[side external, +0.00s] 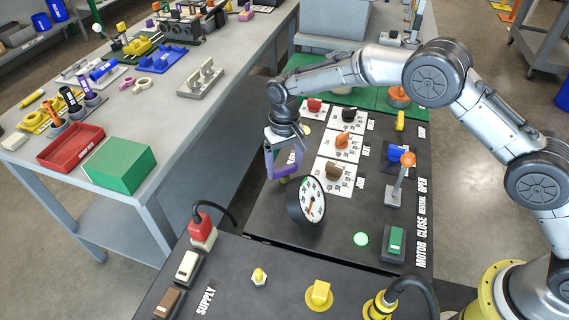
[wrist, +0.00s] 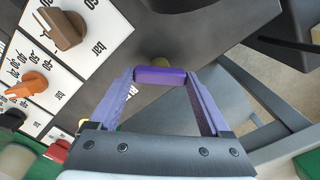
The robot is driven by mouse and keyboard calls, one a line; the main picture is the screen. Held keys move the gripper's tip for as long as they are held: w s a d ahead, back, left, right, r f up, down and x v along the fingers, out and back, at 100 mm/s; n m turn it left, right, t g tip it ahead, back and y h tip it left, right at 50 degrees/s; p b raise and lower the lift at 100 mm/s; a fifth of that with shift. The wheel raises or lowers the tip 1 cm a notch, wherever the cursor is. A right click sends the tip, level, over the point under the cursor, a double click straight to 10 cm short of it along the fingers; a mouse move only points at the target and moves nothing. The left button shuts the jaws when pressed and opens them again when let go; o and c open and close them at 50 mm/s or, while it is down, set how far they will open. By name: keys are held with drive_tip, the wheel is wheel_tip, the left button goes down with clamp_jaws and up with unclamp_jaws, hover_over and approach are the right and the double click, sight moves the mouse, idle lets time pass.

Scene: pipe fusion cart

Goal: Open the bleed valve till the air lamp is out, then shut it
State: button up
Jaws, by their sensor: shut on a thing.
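My gripper (wrist: 160,76) has its two purple fingers on either end of a darker purple bar (wrist: 166,75), which I take to be the bleed valve's handle. In the side view my gripper (side external: 283,174) is low over the black panel, behind the round dial gauge (side external: 307,202), which hides part of the valve area. A small yellowish round thing (side external: 307,130) beside the white cards may be the air lamp; I cannot tell whether it is lit.
Knobs on white scale cards, among them an orange knob (side external: 343,140) and a brown knob (side external: 333,170), stand close right of my gripper. An orange-topped lever (side external: 401,180) stands farther right. A green lamp (side external: 361,239) glows near a green switch (side external: 396,241). The workbench (side external: 210,130) is at left.

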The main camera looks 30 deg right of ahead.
sight(285, 168)
drive_tip(key=m, duration=0.3)
drive_tip(key=shift+w+r+m, duration=0.1)
drive_tip(key=shift+r+m, duration=0.05)
drive_tip(key=shift+m, duration=2.15)
drive_tip(key=o, duration=1.2)
wheel_tip(285, 168, up, 14)
drive_tip(key=shift+f, duration=0.1)
